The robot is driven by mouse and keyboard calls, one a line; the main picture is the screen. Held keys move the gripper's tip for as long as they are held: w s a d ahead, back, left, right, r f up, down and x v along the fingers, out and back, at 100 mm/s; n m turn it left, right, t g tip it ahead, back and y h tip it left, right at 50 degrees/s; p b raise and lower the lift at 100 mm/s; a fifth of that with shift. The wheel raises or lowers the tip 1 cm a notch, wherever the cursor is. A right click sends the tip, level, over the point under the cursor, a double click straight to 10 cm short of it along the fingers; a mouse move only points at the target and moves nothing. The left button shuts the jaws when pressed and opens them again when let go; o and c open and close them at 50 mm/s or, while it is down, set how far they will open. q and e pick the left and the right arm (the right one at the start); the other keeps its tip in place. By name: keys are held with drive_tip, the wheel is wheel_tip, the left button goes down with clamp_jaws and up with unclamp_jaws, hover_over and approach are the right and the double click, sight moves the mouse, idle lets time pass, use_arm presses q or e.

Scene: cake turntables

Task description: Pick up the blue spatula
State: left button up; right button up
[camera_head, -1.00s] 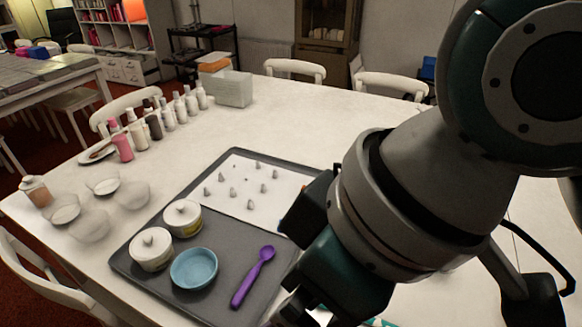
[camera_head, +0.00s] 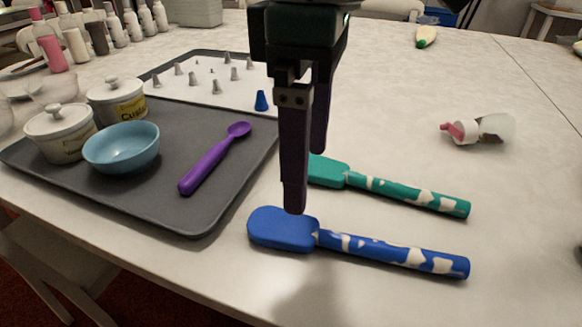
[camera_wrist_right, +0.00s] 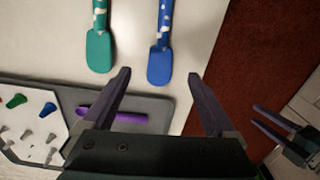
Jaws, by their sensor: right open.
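The blue spatula (camera_head: 285,228) lies flat on the table, its blue-and-white mottled handle (camera_head: 390,252) pointing right. My right gripper (camera_head: 306,181) points down, open and empty, with its near fingertip overlapping the top edge of the spatula's head in the head view. In the right wrist view the blue head (camera_wrist_right: 160,66) shows between the two spread fingers, beyond their tips. The green spatula (camera_head: 328,171) lies behind the blue one, partly hidden by a finger. My left gripper (camera_wrist_right: 254,114) shows at the right of the wrist view, its fingers apart and empty.
A grey tray (camera_head: 200,215) left of the spatulas holds a purple spoon (camera_head: 215,158), a blue bowl (camera_head: 122,148), two lidded pots and several piping tips. A bottle (camera_head: 490,128) lies behind the spatulas to the right. The table's front edge is close.

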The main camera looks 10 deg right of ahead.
sight(304, 229)
wheel_tip(304, 229, down, 9)
drive_tip(key=b, duration=0.3)
drive_tip(key=shift+f, duration=0.15)
drive_tip(key=shift+c, duration=0.2)
drive_tip(key=c, duration=0.6)
clamp_jaws()
